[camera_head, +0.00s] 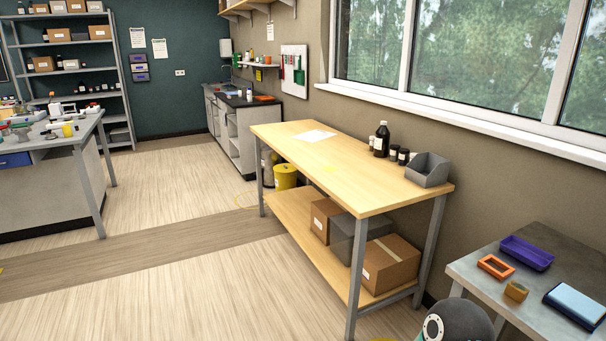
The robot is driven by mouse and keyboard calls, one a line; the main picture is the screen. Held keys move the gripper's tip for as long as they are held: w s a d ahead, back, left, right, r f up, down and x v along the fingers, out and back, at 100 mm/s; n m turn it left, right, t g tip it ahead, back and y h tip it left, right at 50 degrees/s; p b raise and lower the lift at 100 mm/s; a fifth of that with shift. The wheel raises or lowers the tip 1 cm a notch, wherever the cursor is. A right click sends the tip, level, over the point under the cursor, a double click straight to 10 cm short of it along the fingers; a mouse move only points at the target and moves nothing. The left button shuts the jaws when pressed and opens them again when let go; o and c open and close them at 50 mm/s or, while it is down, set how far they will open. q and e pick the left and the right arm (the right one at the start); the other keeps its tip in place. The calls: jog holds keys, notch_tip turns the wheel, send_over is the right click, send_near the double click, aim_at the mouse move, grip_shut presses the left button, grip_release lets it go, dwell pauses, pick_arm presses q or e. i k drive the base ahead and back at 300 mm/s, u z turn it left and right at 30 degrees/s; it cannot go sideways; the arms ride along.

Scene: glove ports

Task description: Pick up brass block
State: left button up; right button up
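A small brass-coloured block (516,291) sits on the grey metal table (462,270) at the lower right. It lies between an orange rectangular frame (495,267) and a blue box-like item (577,304). A rounded dark grey part with a pale disc at the bottom edge, below the block, looks like part of my own arm. Neither of my grippers shows in this view.
A purple tray (526,253) stands at the back of the metal table. A wooden workbench (300,150) stands in the middle with bottles, a grey bin (428,170) and boxes on its lower shelf. Open floor (150,270) lies to the left.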

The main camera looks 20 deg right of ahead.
aim_at(515, 289)
jog(key=z, duration=0.5)
jog(key=i, duration=1.1)
jog(key=z, duration=0.95)
jog(key=i, duration=0.25)
jog(key=z, duration=0.05)
jog(key=k, duration=0.75)
jog(key=z, duration=0.2)
jog(key=i, duration=0.75)
jog(key=u, duration=0.1)
